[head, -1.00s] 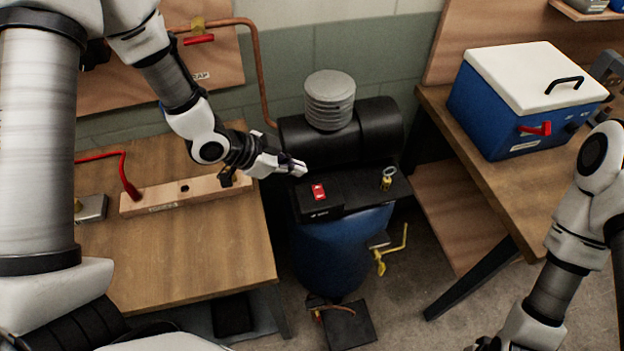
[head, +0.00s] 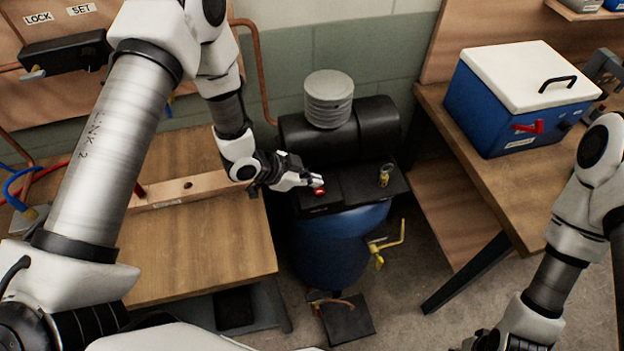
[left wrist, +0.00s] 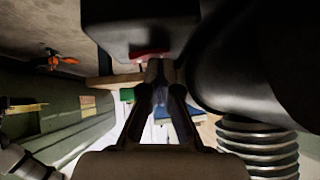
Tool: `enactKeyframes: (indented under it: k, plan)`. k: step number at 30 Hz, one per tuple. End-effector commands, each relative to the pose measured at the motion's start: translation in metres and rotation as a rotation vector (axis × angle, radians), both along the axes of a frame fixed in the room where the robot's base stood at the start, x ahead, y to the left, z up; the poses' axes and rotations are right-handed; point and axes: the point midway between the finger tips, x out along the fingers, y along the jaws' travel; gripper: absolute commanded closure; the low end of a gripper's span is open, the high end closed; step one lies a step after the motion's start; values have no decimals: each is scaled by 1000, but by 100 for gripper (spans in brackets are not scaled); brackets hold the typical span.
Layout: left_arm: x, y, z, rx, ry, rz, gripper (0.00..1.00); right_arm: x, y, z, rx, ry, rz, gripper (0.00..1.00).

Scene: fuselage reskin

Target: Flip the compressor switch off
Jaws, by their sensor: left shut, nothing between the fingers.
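The compressor (head: 335,245) has a blue tank and a black top, and stands between two benches. Its red switch (head: 320,192) is on a black box on the top. My left gripper (head: 316,181) is shut and empty, with its fingertips right at the switch, covering part of it. In the left wrist view the closed fingertips (left wrist: 162,66) are at the red switch (left wrist: 150,54) on the black box (left wrist: 138,28). I cannot tell whether they touch it, nor which way the switch is set. My right arm is at the lower right, its fingers out of view.
The ribbed grey filter (head: 329,99) and black cylinder (head: 375,128) rise behind the switch. A brass fitting with a ring (head: 385,175) is to its right, and a yellow-handled valve (head: 388,245) sits lower. A blue cooler-like box (head: 485,115) stands on the right bench.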

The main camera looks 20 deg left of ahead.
Motion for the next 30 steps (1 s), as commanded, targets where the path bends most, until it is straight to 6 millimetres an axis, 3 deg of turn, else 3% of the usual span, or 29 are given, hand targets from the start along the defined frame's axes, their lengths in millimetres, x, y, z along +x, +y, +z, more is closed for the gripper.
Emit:
enactKeyframes:
  k: [25,30]
  plan:
    - [-15,-8,2,4,7,0,100,0,0,1,0,0,0,60]
    - [-13,-9,15,4,5,1,100,0,0,12,0,0,0,60]
